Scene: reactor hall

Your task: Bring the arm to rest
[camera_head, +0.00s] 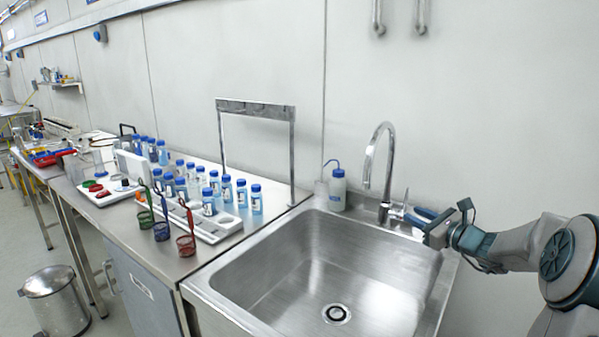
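My arm (515,248) reaches in from the right edge in the head view. My gripper (414,216), with blue fingers, is at the right rear of the sink, close to the tap's base. Whether it touches the tap handle cannot be told. The fingers are small here, and their gap is not clear. No held object can be made out.
The steel sink (310,262) is empty, with a curved tap (387,150) and a wash bottle (337,190) behind it. Several blue-capped bottles (227,190) and three wire baskets (161,231) crowd the left bench. A bin (55,305) stands on the floor.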

